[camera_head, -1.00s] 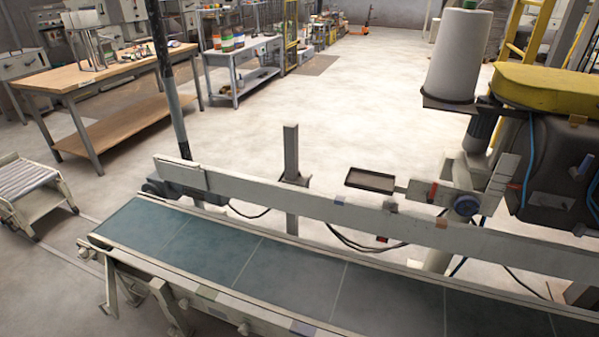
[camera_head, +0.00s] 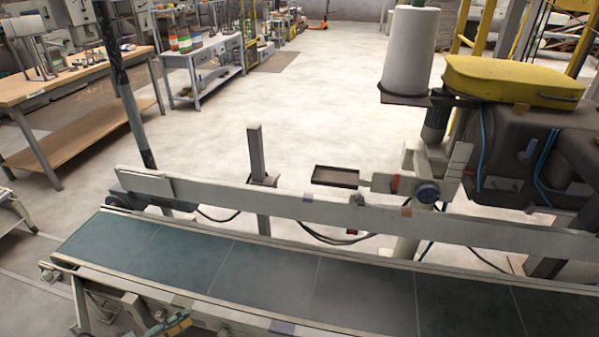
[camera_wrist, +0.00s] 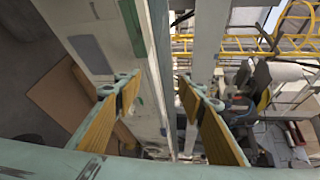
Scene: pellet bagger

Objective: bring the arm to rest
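My gripper (camera_wrist: 160,84) shows in the wrist view as two teal fingers with yellow pads, spread well apart. Nothing is held between them. A pale beam-like structure (camera_wrist: 110,45) and open machinery lie beyond the fingers, with no visible contact. In the head view, a small teal and yellow piece (camera_head: 172,328) just enters at the bottom edge, in front of the conveyor; it matches my gripper's colours. The rest of my arm is out of the head view.
A conveyor with a blue-grey belt (camera_head: 270,275) and pale side rail (camera_head: 300,208) crosses the foreground. Behind it stand a grey post (camera_head: 256,155), a small dark tray (camera_head: 336,177) and a yellow-topped machine (camera_head: 510,82). A wooden bench (camera_head: 80,75) stands left. Open floor (camera_head: 290,85) lies beyond.

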